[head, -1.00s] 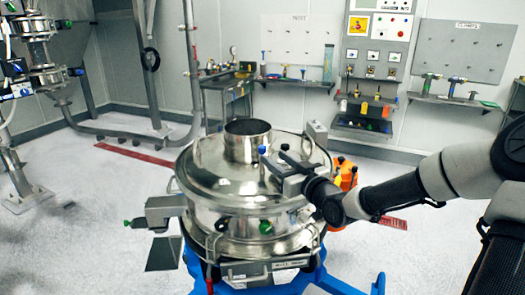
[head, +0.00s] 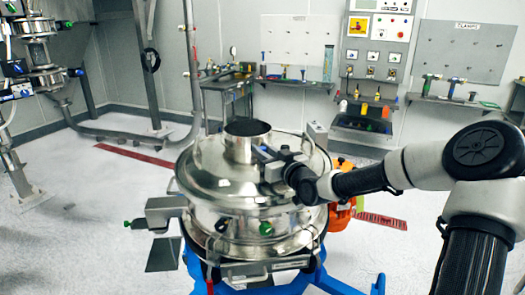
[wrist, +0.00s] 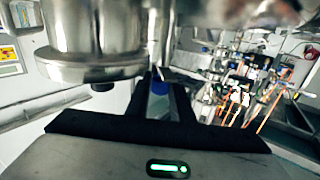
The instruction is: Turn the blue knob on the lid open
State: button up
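The steel sifter lid (head: 205,180) is a wide shiny dome with a short open pipe on top. The blue knob sits on the lid's right side, beside the pipe. In the head view my gripper (head: 264,153) hides most of it, and only a bit of blue shows at the fingers. In the wrist view the blue knob (wrist: 159,88) stands between the two dark fingers of my gripper (wrist: 160,98). The fingers are close together with the knob filling the gap, so they look shut on it.
The sifter body (head: 235,222) stands on a blue frame (head: 330,285) with a green-knobbed bracket (head: 158,214) at its left. An orange part (head: 342,215) is behind it at the right. Tool boards and shelves line the back wall. The floor at the left is mostly clear.

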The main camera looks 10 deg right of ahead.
grip_shut()
jog(key=h+b, duration=0.1)
jog(key=m+b, duration=0.1)
jog(key=shift+a+f+t+h+b, duration=0.25)
jog(key=shift+t+h+b, duration=0.05)
jog(key=shift+h, duration=0.1)
jog(key=shift+m+h+b, duration=0.6)
jog(key=shift+h+b, duration=0.25)
jog(key=shift+h, duration=0.05)
jog(key=shift+d+r+m+t+h+b, duration=0.2)
jog(key=shift+r+m+t+h+b, duration=0.1)
jog(key=shift+m+h, duration=0.1)
jog(key=o, duration=0.7)
grip_release()
jog(key=s, duration=0.5)
jog(key=s+d, duration=0.1)
jog(key=s, duration=0.5)
jog(key=s+d, duration=0.1)
jog(key=s, duration=0.5)
jog(key=shift+s+d+p, duration=0.15)
jog(key=shift+s+p, duration=0.05)
jog(key=shift+p, duration=0.1)
